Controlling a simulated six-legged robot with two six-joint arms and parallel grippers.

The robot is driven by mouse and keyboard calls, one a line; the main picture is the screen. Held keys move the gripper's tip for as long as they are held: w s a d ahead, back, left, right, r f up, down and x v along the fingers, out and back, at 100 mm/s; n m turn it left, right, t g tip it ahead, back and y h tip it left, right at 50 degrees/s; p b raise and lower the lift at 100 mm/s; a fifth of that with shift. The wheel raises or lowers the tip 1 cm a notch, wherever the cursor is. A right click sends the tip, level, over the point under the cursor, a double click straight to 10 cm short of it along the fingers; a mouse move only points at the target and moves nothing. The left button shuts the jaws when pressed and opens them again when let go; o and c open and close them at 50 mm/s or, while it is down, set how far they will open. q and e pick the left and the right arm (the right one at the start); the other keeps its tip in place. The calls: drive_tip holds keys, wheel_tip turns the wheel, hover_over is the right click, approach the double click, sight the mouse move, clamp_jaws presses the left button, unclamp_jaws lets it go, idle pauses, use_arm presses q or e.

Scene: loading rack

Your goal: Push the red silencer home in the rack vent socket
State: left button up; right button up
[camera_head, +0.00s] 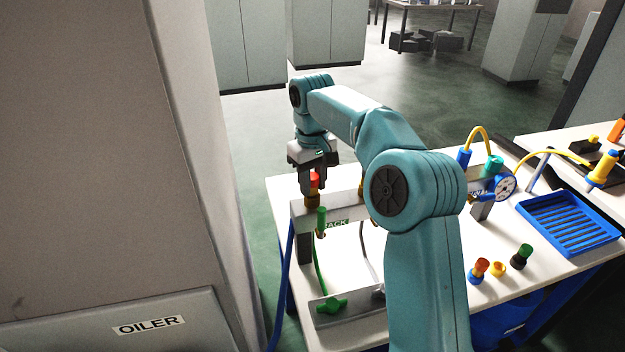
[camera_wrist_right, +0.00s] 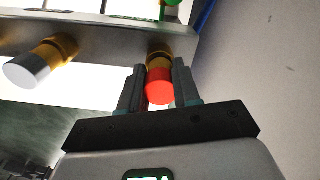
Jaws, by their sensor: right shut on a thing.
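The red silencer (camera_head: 314,178) has a red cap and a brass lower part. It stands at the left end of the grey rack (camera_head: 345,212) in the head view. My right gripper (camera_head: 313,188) points down and is shut on the silencer. In the right wrist view the silencer (camera_wrist_right: 160,88) sits between the fingers of the right gripper (camera_wrist_right: 160,85), its brass end against the rack bar (camera_wrist_right: 110,37). The socket itself is hidden, so I cannot tell how deep the silencer sits. My left gripper is not in view.
A brass fitting with a silver end (camera_wrist_right: 35,66) is beside the silencer on the rack. A green fitting (camera_head: 321,218) is on the rack front. Loose coloured fittings (camera_head: 498,268) and a blue tray (camera_head: 568,222) are at the right. A cabinet labelled OILER (camera_head: 150,326) stands left.

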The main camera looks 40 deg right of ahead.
sight(313, 176)
drive_tip(key=shift+f, duration=0.2)
drive_tip(key=o, duration=1.1)
drive_tip(key=shift+r, duration=0.15)
wheel_tip(313, 176, up, 12)
drive_tip(key=p, duration=0.4)
